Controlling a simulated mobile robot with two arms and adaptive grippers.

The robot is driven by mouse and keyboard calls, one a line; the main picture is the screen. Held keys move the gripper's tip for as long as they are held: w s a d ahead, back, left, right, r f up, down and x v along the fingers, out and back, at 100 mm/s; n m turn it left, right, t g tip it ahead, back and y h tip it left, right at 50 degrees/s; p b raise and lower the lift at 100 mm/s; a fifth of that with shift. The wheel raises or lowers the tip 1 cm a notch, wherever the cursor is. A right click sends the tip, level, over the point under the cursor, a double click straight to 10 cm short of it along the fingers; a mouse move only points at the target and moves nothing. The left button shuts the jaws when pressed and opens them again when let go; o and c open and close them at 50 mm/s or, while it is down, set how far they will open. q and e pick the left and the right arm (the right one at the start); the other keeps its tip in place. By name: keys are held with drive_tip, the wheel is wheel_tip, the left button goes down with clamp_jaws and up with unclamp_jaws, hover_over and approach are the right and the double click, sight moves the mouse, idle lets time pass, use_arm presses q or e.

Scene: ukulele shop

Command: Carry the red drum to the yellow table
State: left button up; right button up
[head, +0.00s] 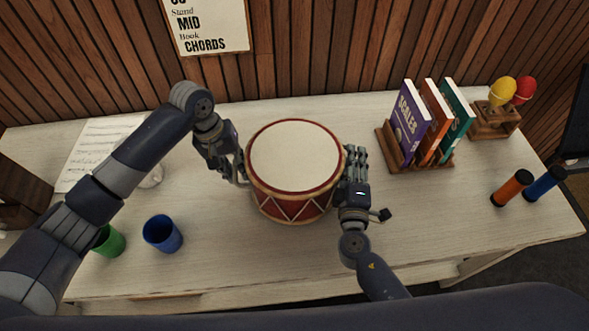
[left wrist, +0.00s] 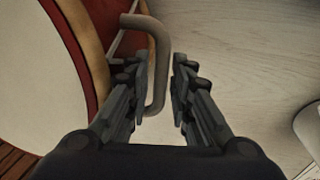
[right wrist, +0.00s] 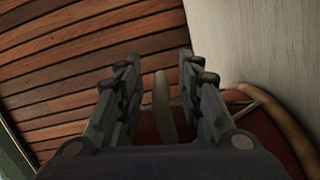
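The red drum (head: 291,206) with a cream top stands upright on the pale wooden table, between my two grippers. My left gripper (head: 238,176) is at the drum's left side. In the left wrist view, a grey handle (left wrist: 158,62) on the drum lies by the open fingers (left wrist: 163,75), close to one finger. My right gripper (head: 351,160) is at the drum's right side. In the right wrist view, its fingers (right wrist: 160,72) are apart, with a handle (right wrist: 163,105) between them and a gap visible on each side. No yellow table is in view.
The pale table (head: 240,270) also holds a blue cup (head: 163,234), a green cup (head: 108,241) and paper sheets (head: 95,150) at left. A book rack (head: 390,153), a maraca stand (head: 497,125) and orange (head: 511,188) and blue (head: 545,184) cylinders are at right. A wood-slat wall stands behind.

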use_arm(q)
drive_tip(key=shift+c, duration=0.2)
use_arm(e)
drive_tip(key=shift+c, duration=0.3)
use_arm(q)
drive_tip(key=c, duration=0.4)
use_arm(e)
drive_tip(key=c, duration=0.4)
use_arm(q)
clamp_jaws()
use_arm(e)
clamp_jaws()
use_arm(q)
drive_tip(key=shift+w+r, duration=0.15)
drive_tip(key=shift+r, duration=0.05)
use_arm(e)
drive_tip(key=shift+r, duration=0.2)
